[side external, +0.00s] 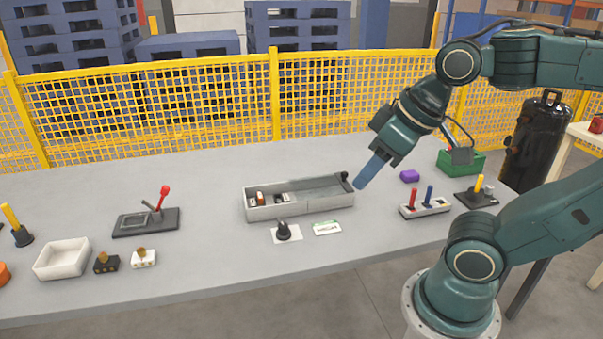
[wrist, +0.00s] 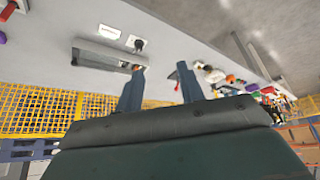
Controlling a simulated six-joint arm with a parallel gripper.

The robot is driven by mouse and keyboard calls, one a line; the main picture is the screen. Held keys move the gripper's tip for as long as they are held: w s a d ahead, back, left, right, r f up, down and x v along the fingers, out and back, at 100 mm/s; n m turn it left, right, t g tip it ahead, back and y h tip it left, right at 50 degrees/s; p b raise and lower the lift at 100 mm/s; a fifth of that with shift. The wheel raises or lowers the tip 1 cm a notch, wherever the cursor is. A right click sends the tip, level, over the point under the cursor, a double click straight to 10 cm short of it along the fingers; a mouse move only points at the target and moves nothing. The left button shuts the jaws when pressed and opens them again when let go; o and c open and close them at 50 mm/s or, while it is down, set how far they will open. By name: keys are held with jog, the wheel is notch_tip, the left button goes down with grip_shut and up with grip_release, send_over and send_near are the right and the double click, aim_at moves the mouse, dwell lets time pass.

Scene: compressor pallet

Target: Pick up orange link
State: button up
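An orange piece (side external: 3,273), cut off by the picture's left edge in the side view, lies on the table near its front. I cannot tell its full shape there. A small orange spot (wrist: 230,79) among the far objects in the wrist view may be the same piece. My gripper (side external: 362,184) is above the table beside the right end of the long grey tray, far to the right of the orange piece. In the wrist view its two blue fingers (wrist: 161,72) stand apart with nothing between them. My gripper is open and empty.
The long grey tray (side external: 320,204) holds small parts. A red-lever fixture (side external: 146,222), white bin (side external: 62,259) and two small blocks with brass tops stand left. Yellow fencing (side external: 200,100) runs behind.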

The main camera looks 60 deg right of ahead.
jog(key=w+d+r+m+g, duration=0.1)
jog(key=w+r, duration=0.1)
jog(key=w, duration=0.4)
jog(key=w+d+r+m+g, duration=0.1)
jog(key=w+d+r, duration=0.1)
jog(key=w, duration=0.4)
jog(key=m+g, duration=0.4)
jog(key=m, duration=0.3)
send_over(260, 195)
notch_tip(260, 195, down, 19)
jog(key=shift+r, duration=0.15)
jog(key=shift+a, duration=0.1)
jog(key=shift+f, duration=4.25)
